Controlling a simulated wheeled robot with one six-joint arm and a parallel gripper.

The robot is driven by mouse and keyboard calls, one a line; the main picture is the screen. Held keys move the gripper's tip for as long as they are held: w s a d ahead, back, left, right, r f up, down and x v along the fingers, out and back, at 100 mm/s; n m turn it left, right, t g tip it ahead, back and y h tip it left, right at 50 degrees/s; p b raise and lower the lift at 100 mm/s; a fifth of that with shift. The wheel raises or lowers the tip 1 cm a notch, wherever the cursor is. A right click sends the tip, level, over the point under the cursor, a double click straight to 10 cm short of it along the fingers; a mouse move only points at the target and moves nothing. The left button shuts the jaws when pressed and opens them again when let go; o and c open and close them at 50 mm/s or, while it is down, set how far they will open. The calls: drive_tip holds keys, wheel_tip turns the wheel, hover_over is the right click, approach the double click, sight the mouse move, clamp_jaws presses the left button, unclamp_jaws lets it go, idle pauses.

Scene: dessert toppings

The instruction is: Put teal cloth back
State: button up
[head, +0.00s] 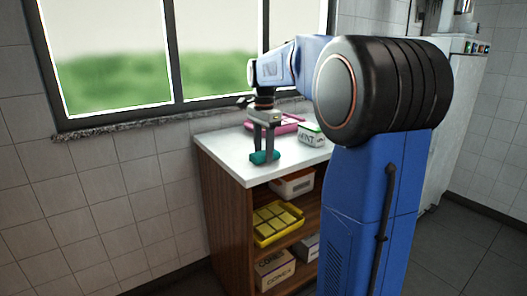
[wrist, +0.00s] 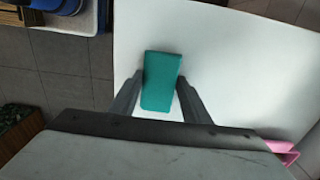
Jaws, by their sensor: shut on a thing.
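The teal cloth (head: 264,157) is a small folded block at the front left of the white counter top (head: 225,150). My gripper (head: 264,150) points down over the counter, with its fingers on either side of the cloth. In the wrist view the teal cloth (wrist: 162,82) lies between the two fingertips of my gripper (wrist: 162,76), which are shut on it. The cloth is at or just above the counter surface; I cannot tell whether it touches.
A pink tray (head: 288,122) and a white and green box (head: 311,134) stand farther back on the counter. The counter around the cloth is clear.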

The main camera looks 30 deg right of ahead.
sight(263, 153)
drive_tip(key=shift+f, duration=0.1)
drive_tip(key=o, duration=1)
wheel_tip(263, 153, up, 12)
drive_tip(key=shift+r, duration=0.15)
drive_tip(key=s+a+f+n+t, duration=0.1)
drive_tip(key=s+a+f+n, duration=0.4)
drive_tip(key=s+f, duration=0.3)
drive_tip(key=s+a+f+n+t, duration=0.2)
drive_tip(key=s+a+f+n, duration=0.3)
drive_tip(key=s+f, duration=0.3)
drive_tip(key=s+a+f+n+t, duration=0.1)
drive_tip(key=s+a+f+n, duration=0.4)
drive_tip(key=s, duration=0.9)
drive_tip(key=shift+s+a+f+n+t, duration=0.1)
drive_tip(key=shift+a+f+n+t, duration=0.1)
drive_tip(key=shift+f+n, duration=0.65)
drive_tip(key=shift+a+f+n+t, duration=0.15)
drive_tip(key=shift+f+n, duration=0.3)
drive_tip(key=shift+f, duration=0.75)
drive_tip(key=shift+d, duration=0.1)
